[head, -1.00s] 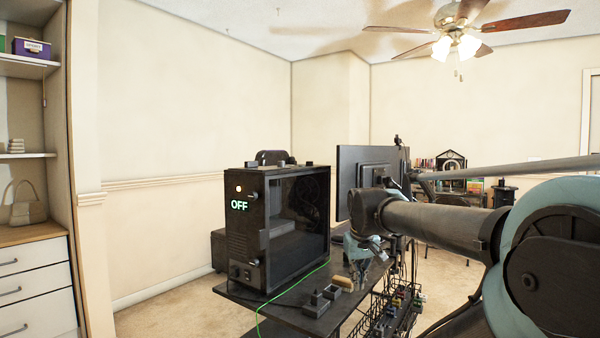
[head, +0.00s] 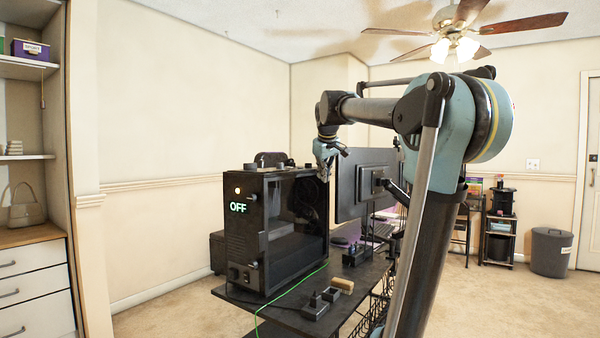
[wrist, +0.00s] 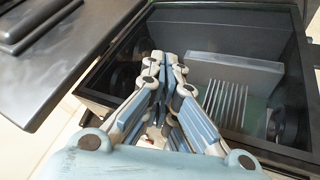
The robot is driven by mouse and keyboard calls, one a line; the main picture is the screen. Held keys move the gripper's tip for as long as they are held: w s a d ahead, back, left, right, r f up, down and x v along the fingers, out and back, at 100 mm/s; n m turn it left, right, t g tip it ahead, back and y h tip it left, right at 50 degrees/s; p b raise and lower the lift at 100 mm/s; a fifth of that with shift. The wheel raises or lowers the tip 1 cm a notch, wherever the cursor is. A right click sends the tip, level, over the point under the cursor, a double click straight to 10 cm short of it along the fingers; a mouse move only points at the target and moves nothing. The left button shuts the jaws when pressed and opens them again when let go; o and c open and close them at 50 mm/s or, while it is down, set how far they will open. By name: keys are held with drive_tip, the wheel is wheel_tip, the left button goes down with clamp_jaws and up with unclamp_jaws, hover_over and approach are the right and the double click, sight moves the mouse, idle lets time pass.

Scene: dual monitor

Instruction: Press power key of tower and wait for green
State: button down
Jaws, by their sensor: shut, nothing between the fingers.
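The black computer tower (head: 245,250) stands upright on the desk, with a glass side facing right. Its front shows a glowing "OFF" sign (head: 238,207) in pale green. A small round lit spot (head: 238,189) sits above the sign, and a dark knob-like part (head: 251,197) is beside it. I cannot tell which of these is the power key. My gripper (head: 326,176) is shut and empty, pointing down by the tower's upper right rear corner.
Monitors (head: 358,185) stand right of the tower, close to my gripper and arm. A green cable (head: 290,283), small dark blocks (head: 318,303) and a tan block (head: 343,284) lie on the desk (head: 285,318). Small items sit on the tower's top. Open carpet lies left.

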drive_tip(key=w+a+r+n+t, duration=0.1)
drive_tip(key=w+a+r, duration=0.3)
drive_tip(key=w+r, duration=0.3)
drive_tip(key=w+a+r+n+t, duration=0.1)
drive_tip(key=w+a+r, duration=0.4)
drive_tip(key=w, duration=0.5)
wheel_tip(320, 180, up, 2)
drive_tip(key=shift+r+n+y, duration=0.25)
drive_tip(key=shift+n+y, duration=0.15)
drive_tip(key=shift+n, duration=0.4)
drive_tip(key=shift+s+f, duration=0.1)
drive_tip(key=shift+f, duration=4.3)
drive_tip(key=shift+s+f, duration=0.1)
drive_tip(key=shift+f, duration=0.65)
drive_tip(key=shift+r, duration=0.8)
drive_tip(key=shift+r, duration=2.5)
